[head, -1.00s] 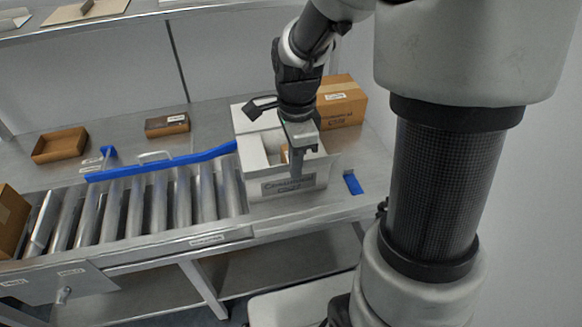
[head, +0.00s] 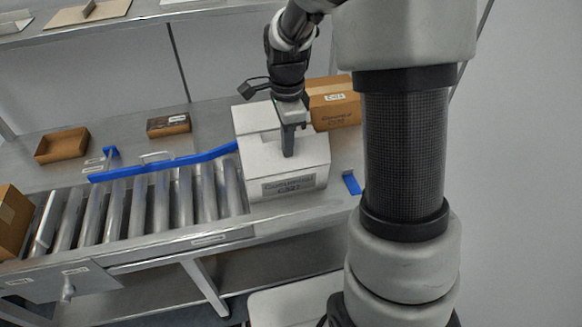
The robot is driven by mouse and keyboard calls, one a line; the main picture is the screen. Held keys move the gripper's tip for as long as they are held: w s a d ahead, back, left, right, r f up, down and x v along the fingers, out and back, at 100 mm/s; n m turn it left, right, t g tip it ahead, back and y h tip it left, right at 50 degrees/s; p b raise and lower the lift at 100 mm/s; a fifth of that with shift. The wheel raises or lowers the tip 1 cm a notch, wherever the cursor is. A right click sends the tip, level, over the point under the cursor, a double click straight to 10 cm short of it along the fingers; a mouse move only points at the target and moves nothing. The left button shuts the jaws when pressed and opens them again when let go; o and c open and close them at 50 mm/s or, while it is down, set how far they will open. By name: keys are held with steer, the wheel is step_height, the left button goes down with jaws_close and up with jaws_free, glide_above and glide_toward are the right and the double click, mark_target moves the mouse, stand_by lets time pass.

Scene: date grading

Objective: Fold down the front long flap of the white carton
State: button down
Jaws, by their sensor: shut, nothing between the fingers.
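The white carton (head: 292,185) stands on the bench at the right end of the roller conveyor, its printed label facing the front. Its front long flap (head: 268,158) lies folded down across the front part of the top. A back flap (head: 256,115) shows behind it, roughly level or slightly raised; I cannot tell exactly. My gripper (head: 288,155) points down with its shut fingertips at the front flap, apparently touching it. It holds nothing. The gripper hides part of the carton's top right, and the inside of the carton is hidden.
A closed brown carton (head: 335,110) stands close behind the white carton on the right. A blue rail (head: 165,167) runs above the rollers, and a small blue piece (head: 351,183) lies right of the carton.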

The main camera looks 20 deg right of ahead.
steer(key=shift+w, duration=0.45)
steer(key=w+p, duration=0.1)
steer(key=w, duration=0.1)
steer(key=shift+w, duration=0.3)
steer(key=shift+f, duration=0.2)
steer(key=shift+f+b, duration=1.55)
steer(key=shift+f, duration=0.55)
step_height(320, 180, up, 11)
steer(key=p, duration=0.8)
steer(key=shift+r, duration=0.15)
